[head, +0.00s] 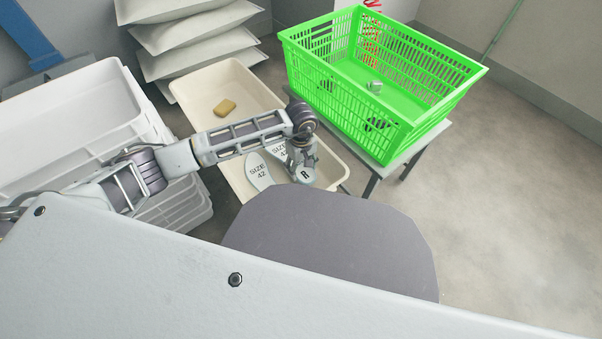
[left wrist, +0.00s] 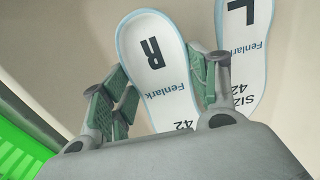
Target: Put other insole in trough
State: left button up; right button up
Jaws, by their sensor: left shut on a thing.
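Two pale insoles with dark print show at the near end of the cream trough (head: 195,97). The right insole, marked R, has its lettered part (head: 305,175) showing beside my left gripper (head: 300,160) in the head view. In the left wrist view the gripper's green-padded fingers (left wrist: 165,95) are shut on this right insole (left wrist: 155,55), one on each side. The left insole, marked L (left wrist: 240,50), lies beside it, apart from the fingers. My left forearm and gripper hide part of the insoles in the head view. My right gripper is not in view.
A green crate (head: 385,85) with small items stands on a table (head: 412,150) to the right. White bins (head: 85,105) are stacked at left, grey sacks (head: 190,30) behind. Open floor lies at right.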

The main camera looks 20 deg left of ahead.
aim_at(301, 170)
pick_arm(q)
jog(key=shift+f+b, duration=0.8)
jog(key=shift+f, duration=1.35)
jog(key=o, duration=1)
jog(key=shift+c, duration=0.2)
jog(key=shift+r, duration=0.5)
notch_tip(301, 170, up, 9)
jog(key=p, duration=0.4)
jog(key=shift+r, duration=1.05)
